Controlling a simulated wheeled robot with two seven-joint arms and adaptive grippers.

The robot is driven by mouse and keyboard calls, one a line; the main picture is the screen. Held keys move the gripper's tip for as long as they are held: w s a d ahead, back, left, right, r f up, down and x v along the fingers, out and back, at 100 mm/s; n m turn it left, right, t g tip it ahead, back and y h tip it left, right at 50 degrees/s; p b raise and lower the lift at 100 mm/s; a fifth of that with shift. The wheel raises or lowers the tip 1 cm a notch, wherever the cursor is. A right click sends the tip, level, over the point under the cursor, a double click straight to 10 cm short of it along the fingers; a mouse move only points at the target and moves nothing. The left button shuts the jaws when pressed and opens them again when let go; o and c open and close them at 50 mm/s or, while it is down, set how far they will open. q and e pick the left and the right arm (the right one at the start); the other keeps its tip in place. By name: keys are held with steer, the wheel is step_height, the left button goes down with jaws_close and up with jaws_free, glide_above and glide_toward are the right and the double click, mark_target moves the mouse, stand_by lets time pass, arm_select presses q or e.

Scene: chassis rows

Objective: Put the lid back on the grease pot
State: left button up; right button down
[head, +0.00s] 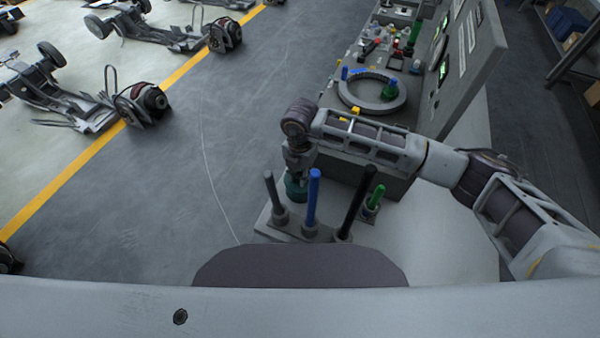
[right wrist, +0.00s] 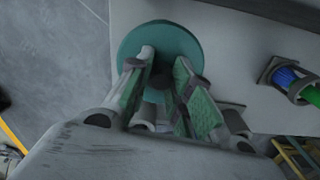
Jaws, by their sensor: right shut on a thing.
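A round teal thing (head: 296,188) sits under my right gripper (head: 298,172), at the left end of the row of upright handles in the head view. In the right wrist view it shows as a wide teal disc (right wrist: 190,42), which looks like the grease pot's lid. My right gripper (right wrist: 168,92) points down over it, its green-padded fingers shut on a dark knob-like part at the disc's middle. The pot itself cannot be told apart from the lid; the disc and fingers hide what lies below. My left gripper is not in view.
Close beside the teal thing stand a grey handle (head: 272,190), a blue handle (head: 313,195), a black handle (head: 353,203) and a green handle (head: 376,196). Behind is a console with a grey ring (head: 348,96). Open floor (head: 215,170) lies to the left.

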steer(key=shift+f+b, duration=0.75)
steer(key=shift+f, duration=0.1)
stand_by(1.0)
steer(key=c, duration=1.2)
jaws_free()
step_height(320, 180, up, 12)
steer(key=shift+r, duration=0.1)
stand_by(0.4)
step_height(320, 180, up, 9)
steer(key=p, duration=0.9)
